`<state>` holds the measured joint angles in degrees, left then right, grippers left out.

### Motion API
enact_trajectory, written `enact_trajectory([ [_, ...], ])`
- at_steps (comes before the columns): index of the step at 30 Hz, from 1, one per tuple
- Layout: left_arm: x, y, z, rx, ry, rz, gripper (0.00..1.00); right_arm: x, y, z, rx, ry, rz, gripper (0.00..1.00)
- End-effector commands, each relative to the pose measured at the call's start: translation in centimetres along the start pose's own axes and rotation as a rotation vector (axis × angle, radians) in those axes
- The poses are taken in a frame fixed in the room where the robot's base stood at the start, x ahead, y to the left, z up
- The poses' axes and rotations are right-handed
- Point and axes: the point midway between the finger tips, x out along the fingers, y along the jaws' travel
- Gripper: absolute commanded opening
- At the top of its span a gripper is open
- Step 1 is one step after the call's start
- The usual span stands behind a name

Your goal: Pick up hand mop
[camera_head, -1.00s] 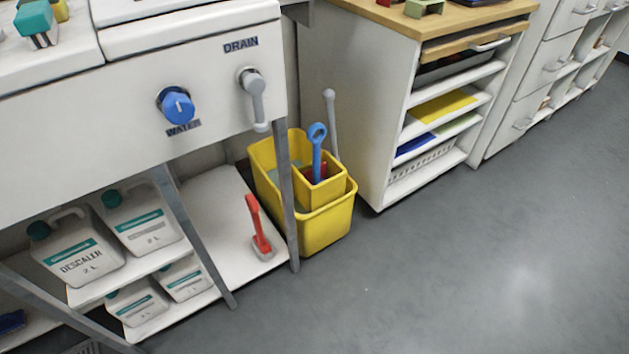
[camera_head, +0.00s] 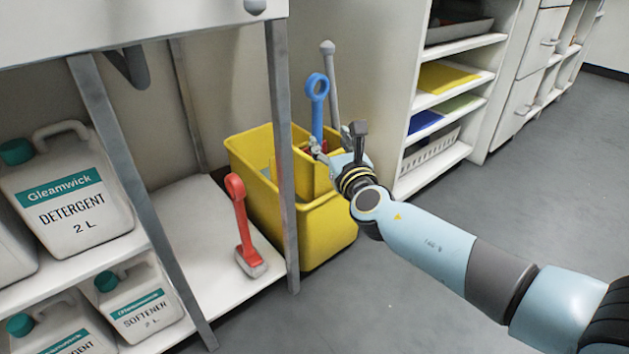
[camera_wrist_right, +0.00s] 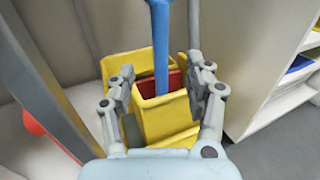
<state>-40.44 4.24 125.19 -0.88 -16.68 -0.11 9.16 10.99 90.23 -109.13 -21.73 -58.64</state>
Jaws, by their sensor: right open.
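A blue handle with a ring at its top (camera_head: 317,118), which I take for the hand mop, stands upright in the yellow bucket (camera_head: 325,232). Its head is hidden inside. In the right wrist view the blue handle (camera_wrist_right: 160,50) rises between the fingers, beyond the fingertips. My right gripper (camera_head: 335,141) is open and empty at the bucket's right rim, close to the handle; its open fingers also show in the right wrist view (camera_wrist_right: 160,80). My left gripper is not in view.
A red-handled brush (camera_head: 241,220) stands on the low white shelf (camera_head: 190,225) with several white jugs (camera_head: 75,195). A grey rod (camera_head: 330,85) rises behind the blue handle. White shelving (camera_head: 455,95) is at right; floor is clear.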

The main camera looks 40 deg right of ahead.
Motion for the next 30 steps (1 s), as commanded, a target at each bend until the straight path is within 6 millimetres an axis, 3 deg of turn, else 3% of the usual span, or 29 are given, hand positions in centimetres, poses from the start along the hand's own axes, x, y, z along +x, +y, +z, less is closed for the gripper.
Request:
enact_trajectory([
  [6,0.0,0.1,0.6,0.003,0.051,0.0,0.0,3.7,0.0,0.2,0.001,-0.003,0.0,0.53],
  [13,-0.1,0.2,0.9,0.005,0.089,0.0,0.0,5.8,0.0,0.3,0.003,-0.002,0.0,0.53],
  [21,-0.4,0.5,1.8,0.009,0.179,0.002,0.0,9.7,-0.1,0.3,0.002,0.001,-0.001,0.53],
  [30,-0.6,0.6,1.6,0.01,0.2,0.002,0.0,10.2,-0.1,0.6,0.003,0.0,0.0,0.53],
])
